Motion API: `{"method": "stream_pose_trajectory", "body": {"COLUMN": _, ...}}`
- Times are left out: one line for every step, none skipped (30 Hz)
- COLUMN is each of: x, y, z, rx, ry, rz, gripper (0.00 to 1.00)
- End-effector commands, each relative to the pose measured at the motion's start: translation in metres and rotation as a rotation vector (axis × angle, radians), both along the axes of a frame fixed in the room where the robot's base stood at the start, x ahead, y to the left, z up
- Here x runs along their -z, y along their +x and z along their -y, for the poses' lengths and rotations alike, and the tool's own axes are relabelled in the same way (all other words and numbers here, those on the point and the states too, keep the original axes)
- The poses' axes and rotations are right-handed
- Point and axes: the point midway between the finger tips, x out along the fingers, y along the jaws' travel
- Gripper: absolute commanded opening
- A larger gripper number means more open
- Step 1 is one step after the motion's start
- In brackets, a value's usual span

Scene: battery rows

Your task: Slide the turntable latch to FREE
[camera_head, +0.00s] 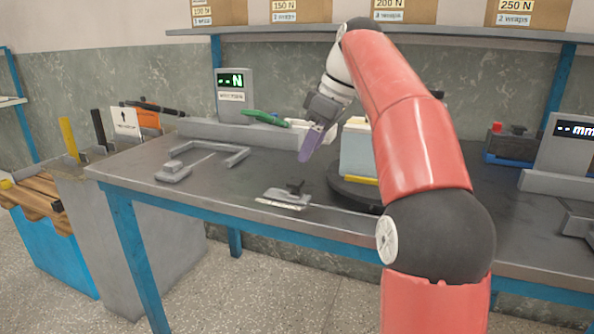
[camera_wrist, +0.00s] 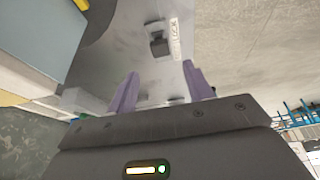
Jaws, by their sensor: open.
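The latch (camera_head: 287,196) is a small grey plate with a dark knob (camera_head: 295,187) on the bench near its front edge. In the wrist view the dark knob (camera_wrist: 158,45) stands beside a white label strip (camera_wrist: 174,38) on which LOCK seems legible. I cannot tell for certain which end the knob is at. The turntable (camera_head: 352,190) is a dark disc right of the latch, partly hidden by my arm; its edge shows in the wrist view (camera_wrist: 97,22). My gripper (camera_head: 310,142), with purple fingers, is open and empty above and behind the latch. Its fingers (camera_wrist: 160,88) also show in the wrist view.
A pale block (camera_head: 357,150) stands on the turntable. A grey frame fixture (camera_head: 205,165) lies to the left. A display unit (camera_head: 234,95) and a green object (camera_head: 264,117) are at the back. The bench top around the latch is clear.

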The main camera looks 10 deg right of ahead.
Motion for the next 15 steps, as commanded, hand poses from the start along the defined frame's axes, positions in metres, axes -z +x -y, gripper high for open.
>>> {"method": "stream_pose_trajectory", "body": {"x": 0.008, "y": 0.001, "z": -0.002, "rx": -0.002, "ry": 0.0, "rz": -0.002, "gripper": 0.51}}
{"method": "stream_pose_trajectory", "body": {"x": 0.012, "y": 0.002, "z": -0.004, "rx": -0.002, "ry": 0.0, "rz": -0.002, "gripper": 0.51}}
{"method": "stream_pose_trajectory", "body": {"x": 0.018, "y": 0.003, "z": -0.006, "rx": -0.001, "ry": -0.001, "rz": -0.003, "gripper": 0.51}}
{"method": "stream_pose_trajectory", "body": {"x": 0.023, "y": 0.004, "z": -0.007, "rx": -0.001, "ry": -0.001, "rz": -0.003, "gripper": 0.51}}
{"method": "stream_pose_trajectory", "body": {"x": 0.028, "y": 0.005, "z": -0.009, "rx": 0.0, "ry": 0.0, "rz": -0.004, "gripper": 0.51}}
{"method": "stream_pose_trajectory", "body": {"x": 0.034, "y": 0.007, "z": -0.011, "rx": 0.0, "ry": 0.0, "rz": -0.003, "gripper": 0.51}}
{"method": "stream_pose_trajectory", "body": {"x": 0.039, "y": 0.008, "z": -0.012, "rx": 0.0, "ry": 0.0, "rz": -0.003, "gripper": 0.51}}
{"method": "stream_pose_trajectory", "body": {"x": 0.044, "y": 0.009, "z": -0.014, "rx": 0.001, "ry": -0.001, "rz": -0.004, "gripper": 0.51}}
{"method": "stream_pose_trajectory", "body": {"x": 0.049, "y": 0.01, "z": -0.016, "rx": 0.001, "ry": -0.001, "rz": -0.001, "gripper": 0.51}}
{"method": "stream_pose_trajectory", "body": {"x": 0.052, "y": 0.011, "z": -0.017, "rx": 0.001, "ry": -0.001, "rz": -0.003, "gripper": 0.51}}
{"method": "stream_pose_trajectory", "body": {"x": 0.055, "y": 0.012, "z": -0.018, "rx": 0.001, "ry": -0.001, "rz": -0.002, "gripper": 0.51}}
{"method": "stream_pose_trajectory", "body": {"x": 0.059, "y": 0.013, "z": -0.02, "rx": 0.001, "ry": -0.002, "rz": -0.001, "gripper": 0.51}}
{"method": "stream_pose_trajectory", "body": {"x": 0.061, "y": 0.014, "z": -0.02, "rx": 0.002, "ry": -0.001, "rz": -0.002, "gripper": 0.51}}
{"method": "stream_pose_trajectory", "body": {"x": 0.063, "y": 0.014, "z": -0.021, "rx": 0.002, "ry": -0.001, "rz": -0.002, "gripper": 0.51}}
{"method": "stream_pose_trajectory", "body": {"x": 0.065, "y": 0.015, "z": -0.022, "rx": 0.002, "ry": -0.002, "rz": -0.001, "gripper": 0.51}}
